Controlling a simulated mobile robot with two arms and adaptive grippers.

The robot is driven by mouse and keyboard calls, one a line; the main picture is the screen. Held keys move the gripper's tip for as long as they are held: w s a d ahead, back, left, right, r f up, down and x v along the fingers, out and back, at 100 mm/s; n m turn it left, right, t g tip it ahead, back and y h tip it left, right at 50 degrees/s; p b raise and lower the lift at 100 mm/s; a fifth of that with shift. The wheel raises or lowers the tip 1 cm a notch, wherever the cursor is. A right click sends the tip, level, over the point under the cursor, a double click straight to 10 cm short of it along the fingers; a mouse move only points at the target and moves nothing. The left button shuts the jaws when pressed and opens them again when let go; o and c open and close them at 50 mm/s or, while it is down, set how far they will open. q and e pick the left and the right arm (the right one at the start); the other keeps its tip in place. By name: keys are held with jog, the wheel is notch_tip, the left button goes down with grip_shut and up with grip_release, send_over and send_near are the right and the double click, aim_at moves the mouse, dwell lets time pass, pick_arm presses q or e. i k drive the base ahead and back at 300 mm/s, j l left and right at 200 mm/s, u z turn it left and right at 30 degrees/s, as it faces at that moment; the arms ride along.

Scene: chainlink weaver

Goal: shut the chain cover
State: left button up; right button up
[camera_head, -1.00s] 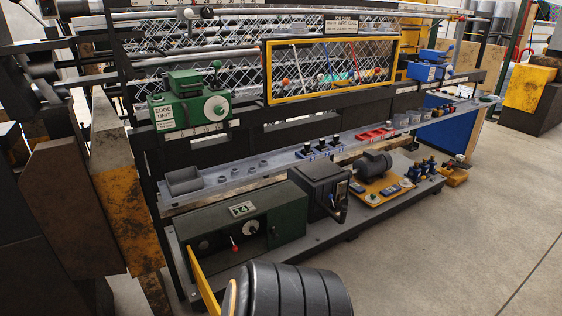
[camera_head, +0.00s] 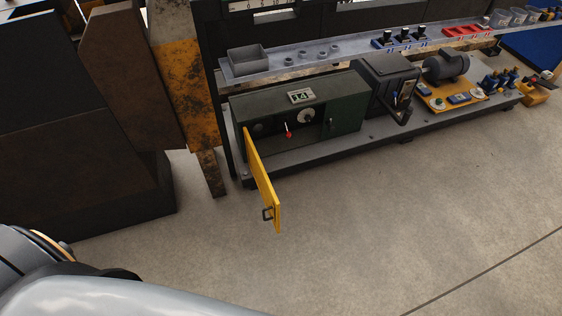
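The chain cover seems to be the yellow hinged door (camera_head: 264,187) in the head view. It stands swung open, jutting out toward me from the left front edge of the dark green box (camera_head: 341,122). A dark handle (camera_head: 268,214) sits near its free lower end. The box front lies uncovered, showing a red-tipped lever (camera_head: 288,131) and a pale round dial (camera_head: 307,116). Parts of my own arm fill the lower left corner. Neither gripper's fingers are in view.
A grey shelf (camera_head: 352,51) with a grey bin (camera_head: 249,60) runs above the box. A black unit (camera_head: 388,84) and a motor (camera_head: 446,66) stand to its right. A rusty yellow post (camera_head: 188,90) stands left. The concrete floor (camera_head: 380,220) in front is clear.

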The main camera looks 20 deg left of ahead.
aim_at(269, 198)
jog(key=u, duration=0.8)
jog(key=i+j, duration=0.05)
